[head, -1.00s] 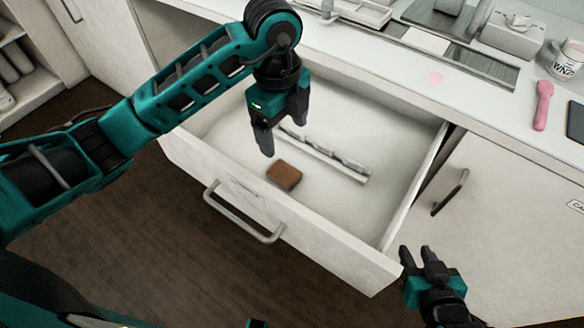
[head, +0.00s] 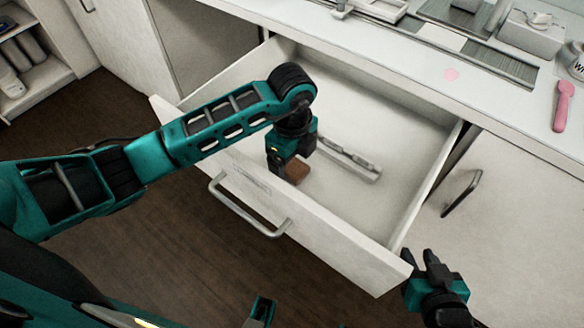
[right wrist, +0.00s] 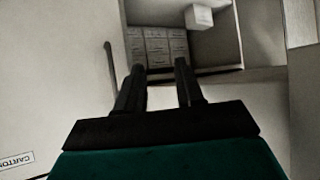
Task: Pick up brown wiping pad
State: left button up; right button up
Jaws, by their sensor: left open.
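The brown wiping pad (head: 298,172) lies on the floor of the open white drawer (head: 335,212), near its front wall. My left gripper (head: 284,172) is down inside the drawer right at the pad and is open. Its fingers are mostly hidden behind the drawer front and its own body, so I cannot tell whether they straddle or touch the pad. My right gripper (head: 428,260) is outside the drawer, by its front right corner. In the right wrist view its two fingers (right wrist: 160,85) stand apart with nothing between them.
A long light-coloured object (head: 347,160) lies in the drawer behind the pad. The drawer front with its metal handle (head: 250,215) stands between the pad and me. A pink spoon-like tool (head: 562,105) lies on the counter. The drawer's right part is clear.

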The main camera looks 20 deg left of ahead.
pick_arm(q)
jog(key=shift+f, duration=0.3)
jog(key=shift+c, duration=0.4)
jog(key=c, duration=1)
